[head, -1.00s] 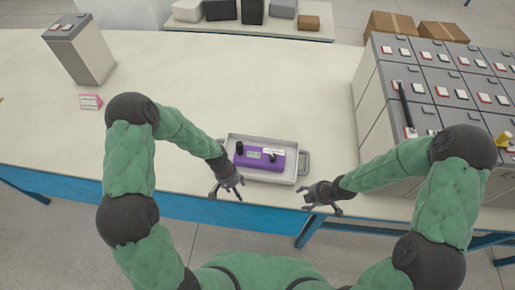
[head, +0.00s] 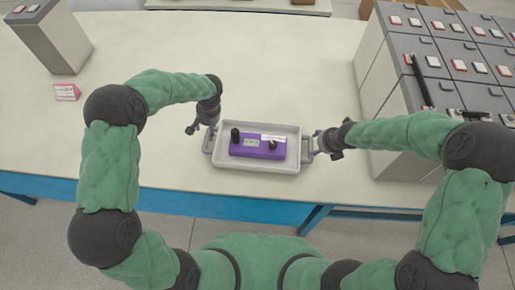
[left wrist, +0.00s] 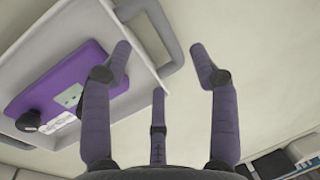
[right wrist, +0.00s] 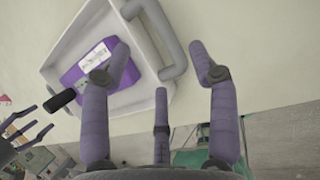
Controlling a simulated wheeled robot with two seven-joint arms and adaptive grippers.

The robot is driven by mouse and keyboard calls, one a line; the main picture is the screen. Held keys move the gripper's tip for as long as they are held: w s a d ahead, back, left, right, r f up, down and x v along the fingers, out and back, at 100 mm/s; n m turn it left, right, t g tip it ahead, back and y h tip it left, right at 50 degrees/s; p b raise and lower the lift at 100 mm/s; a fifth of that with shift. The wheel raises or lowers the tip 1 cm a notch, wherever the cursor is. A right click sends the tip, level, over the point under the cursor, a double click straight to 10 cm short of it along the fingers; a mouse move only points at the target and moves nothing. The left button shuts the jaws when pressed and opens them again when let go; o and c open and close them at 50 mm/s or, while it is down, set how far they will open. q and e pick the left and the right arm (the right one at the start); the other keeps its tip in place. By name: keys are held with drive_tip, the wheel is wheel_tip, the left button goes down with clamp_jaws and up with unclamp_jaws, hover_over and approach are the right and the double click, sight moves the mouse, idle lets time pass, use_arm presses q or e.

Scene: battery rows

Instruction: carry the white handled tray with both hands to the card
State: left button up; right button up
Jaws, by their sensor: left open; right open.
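My left gripper (head: 200,128) is open at the tray's left handle (head: 209,145). In the left wrist view that handle (left wrist: 172,42) lies between the spread fingers (left wrist: 161,58). My right gripper (head: 320,144) is open at the right handle. In the right wrist view that handle (right wrist: 172,40) also lies between the spread fingers (right wrist: 159,56). Neither gripper is closed on a handle.
A tall grey battery case (head: 50,38) stands behind the card. A block of several grey batteries (head: 385,95) fills the right side of the table, close to my right arm. The tabletop between the tray and the card is clear apart from my left arm over it.

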sight(207, 141)
idle(0.3)
use_arm(q)
drive_tip(key=shift+a+f, duration=0.35)
drive_tip(key=shift+f, duration=1.4)
drive_tip(key=shift+a+f, duration=0.3)
drive_tip(key=shift+f, duration=1.5)
drive_tip(key=shift+a+f, duration=0.35)
drive_tip(key=shift+f, duration=1.4)
use_arm(e)
drive_tip(key=shift+x, duration=5.4)
use_arm(q)
clamp_jaws()
use_arm(e)
clamp_jaws()
